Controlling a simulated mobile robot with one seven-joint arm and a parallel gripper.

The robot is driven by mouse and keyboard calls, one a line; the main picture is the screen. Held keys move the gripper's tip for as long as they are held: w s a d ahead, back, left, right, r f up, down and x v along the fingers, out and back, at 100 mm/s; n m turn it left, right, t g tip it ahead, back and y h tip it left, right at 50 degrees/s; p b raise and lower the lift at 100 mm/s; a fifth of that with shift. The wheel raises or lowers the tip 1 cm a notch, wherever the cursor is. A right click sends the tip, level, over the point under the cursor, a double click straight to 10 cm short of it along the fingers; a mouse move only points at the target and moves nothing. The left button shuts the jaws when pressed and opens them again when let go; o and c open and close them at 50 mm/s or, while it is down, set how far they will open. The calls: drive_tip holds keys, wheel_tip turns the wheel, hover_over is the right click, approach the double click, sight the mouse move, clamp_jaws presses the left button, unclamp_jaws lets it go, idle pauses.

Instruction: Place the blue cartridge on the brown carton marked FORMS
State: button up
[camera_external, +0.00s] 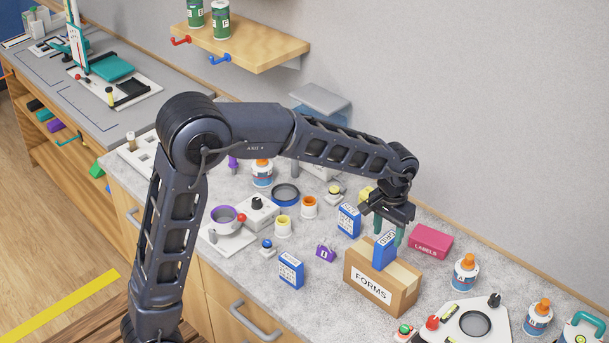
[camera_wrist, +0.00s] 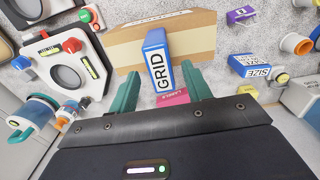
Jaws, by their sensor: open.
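My gripper (camera_external: 389,230) is open just above and behind the cartridge. In the wrist view its teal fingers (camera_wrist: 160,84) are spread to either side of the cartridge's near end, with a gap visible on both sides. The gripper holds nothing.
Other blue cartridges stand on the counter, one behind the carton (camera_external: 348,221) and one to its left (camera_external: 290,271). A pink LABELS box (camera_external: 431,240) lies close right of the gripper. Bottles (camera_external: 465,273) and a white fixture (camera_external: 455,334) are further right.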

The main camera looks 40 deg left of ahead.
wheel_tip(320, 180, up, 7)
drive_tip(key=shift+a+f, duration=0.1)
drive_tip(key=s+a+r+t, duration=0.1)
drive_tip(key=s+a+r, duration=0.2)
drive_tip(key=s+a, duration=0.4)
drive_tip(key=s+a+r+t, duration=0.1)
drive_tip(key=s+a+r, duration=0.4)
drive_tip(key=s, duration=0.5)
drive_tip(key=s+a+f+t, duration=0.1)
drive_tip(key=s+a+f, duration=0.1)
drive_tip(key=s, duration=0.7)
drive_tip(key=s+a+f+t, duration=0.1)
drive_tip(key=s+a+f, duration=0.2)
drive_tip(key=s, duration=0.6)
drive_tip(key=shift+a+f+t, duration=0.3)
drive_tip(key=shift+a, duration=0.95)
